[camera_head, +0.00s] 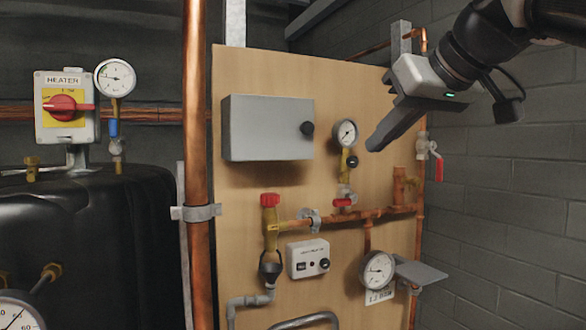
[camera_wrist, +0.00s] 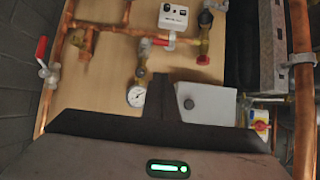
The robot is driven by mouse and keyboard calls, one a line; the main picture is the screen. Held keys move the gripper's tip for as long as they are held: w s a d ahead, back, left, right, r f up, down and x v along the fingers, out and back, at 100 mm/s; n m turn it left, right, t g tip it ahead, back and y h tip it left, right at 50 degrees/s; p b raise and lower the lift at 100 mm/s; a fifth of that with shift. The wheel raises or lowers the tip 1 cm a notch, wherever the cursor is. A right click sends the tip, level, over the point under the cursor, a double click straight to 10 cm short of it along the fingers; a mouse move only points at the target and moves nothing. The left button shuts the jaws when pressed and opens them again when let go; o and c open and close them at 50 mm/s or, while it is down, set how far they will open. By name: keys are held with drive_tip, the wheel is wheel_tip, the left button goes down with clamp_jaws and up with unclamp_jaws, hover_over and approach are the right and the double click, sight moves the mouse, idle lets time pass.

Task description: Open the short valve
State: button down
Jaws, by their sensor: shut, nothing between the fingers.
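Several red-handled valves show, and no label tells which is the short one. A small valve with a short red handle (camera_head: 343,202) sits below a round gauge on the wooden board; its handle also shows in the wrist view (camera_wrist: 162,43). A valve with a longer hanging red lever (camera_head: 439,167) is on the right-hand pipe, and it shows at the left of the wrist view (camera_wrist: 41,48). A red-capped valve (camera_head: 270,200) is left of centre. My gripper (camera_head: 374,145) is shut and empty, in front of the board's upper right, apart from the valves; its dark fingers also show in the wrist view (camera_wrist: 161,82).
A grey box (camera_head: 267,128) and pressure gauge (camera_head: 346,133) are near my gripper. A horizontal copper pipe (camera_head: 380,213) crosses the wooden board (camera_head: 240,75). A thick vertical copper pipe (camera_head: 196,120), heater switch (camera_head: 66,106) and black tank (camera_head: 90,240) stand left. A brick wall is right.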

hover_over(345, 201)
drive_tip(key=s, duration=0.3)
wheel_tip(345, 201, down, 6)
drive_tip(key=f, duration=0.3)
drive_tip(key=shift+w+d+f, duration=0.1)
drive_tip(key=shift+w+d, duration=0.05)
drive_tip(key=shift+w, duration=0.25)
drive_tip(key=shift+s+a+f+n+t+h+b, duration=0.25)
drive_tip(key=shift+f+n+h+b, duration=0.2)
drive_tip(key=shift+b, duration=0.9)
drive_tip(key=f+h+b, duration=0.1)
drive_tip(key=b, duration=0.1)
drive_tip(key=n+b, duration=0.1)
drive_tip(key=b, duration=0.1)
drive_tip(key=shift+a+f+t+h, duration=0.25)
drive_tip(key=shift+f+t+h, duration=0.1)
drive_tip(key=shift+f, duration=0.05)
drive_tip(key=shift+w+d+f+n+t+h+b, duration=0.25)
drive_tip(key=shift+f+n+t+h+b, duration=0.8)
drive_tip(key=shift+b, duration=1.5)
drive_tip(key=shift+d+f+n+t+h+b, duration=0.65)
drive_tip(key=shift+n+b, duration=0.75)
drive_tip(key=shift+b, duration=1.2)
drive_tip(key=shift+w+d+f+n+t+h+b, duration=0.15)
drive_tip(key=shift+f+n+t+h+b, duration=0.8)
drive_tip(key=shift+b, duration=1.6)
drive_tip(key=shift+d+f+n+g, duration=0.1)
drive_tip(key=shift+f+n+g, duration=0.15)
drive_tip(key=shift+f+g, duration=0.1)
